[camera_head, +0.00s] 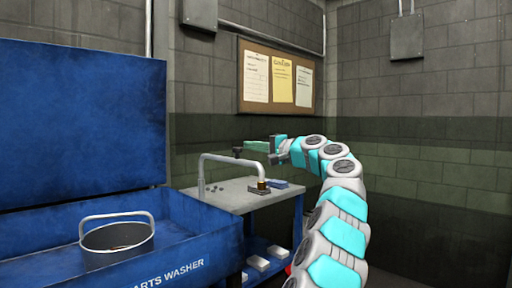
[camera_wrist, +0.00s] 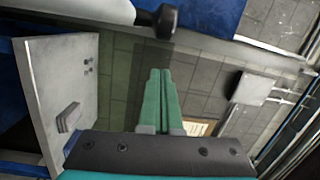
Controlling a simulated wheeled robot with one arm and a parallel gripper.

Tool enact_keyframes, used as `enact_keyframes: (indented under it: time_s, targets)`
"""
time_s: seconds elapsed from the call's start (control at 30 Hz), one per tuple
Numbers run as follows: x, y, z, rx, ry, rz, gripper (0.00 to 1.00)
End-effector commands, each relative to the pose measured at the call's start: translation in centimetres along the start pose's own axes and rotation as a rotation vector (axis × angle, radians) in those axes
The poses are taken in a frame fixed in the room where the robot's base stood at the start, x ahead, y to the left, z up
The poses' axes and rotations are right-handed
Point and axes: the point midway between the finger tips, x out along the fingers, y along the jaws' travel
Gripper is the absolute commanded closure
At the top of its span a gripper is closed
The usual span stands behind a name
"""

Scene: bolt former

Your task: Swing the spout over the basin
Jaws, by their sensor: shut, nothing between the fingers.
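The grey bent spout (camera_head: 228,160) rises from a brass fitting (camera_head: 262,185) on the bench. Its free end hangs down at the left, near the right rim of the basin, and looks to be over the bench edge. A dark knob (camera_head: 237,152) sits on the spout; it shows in the wrist view (camera_wrist: 166,20) beside the pale pipe (camera_wrist: 85,9). The blue basin (camera_head: 185,225) is at the left. My gripper (camera_head: 246,146) is shut and empty, its fingers pointing left close to the knob. In the wrist view the green fingers (camera_wrist: 160,72) are together, apart from the knob in the picture.
A metal basket (camera_head: 118,240) with a raised handle sits in the basin. The blue lid (camera_head: 80,120) stands open behind it. The grey bench top (camera_head: 230,193) holds small parts and a blue-green block (camera_head: 279,184). A notice board (camera_head: 278,80) hangs on the wall behind.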

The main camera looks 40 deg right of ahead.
Motion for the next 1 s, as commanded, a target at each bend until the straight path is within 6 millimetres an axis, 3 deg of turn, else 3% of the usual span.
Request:
enact_keyframes:
  time_s: [0.5,1.0]
  targets:
    - [-1.0,0.0,2.8,0.001,-0.002,-0.001,1.0]
    - [-1.1,0.1,3.3,-0.002,0.0,0.002,1.0]
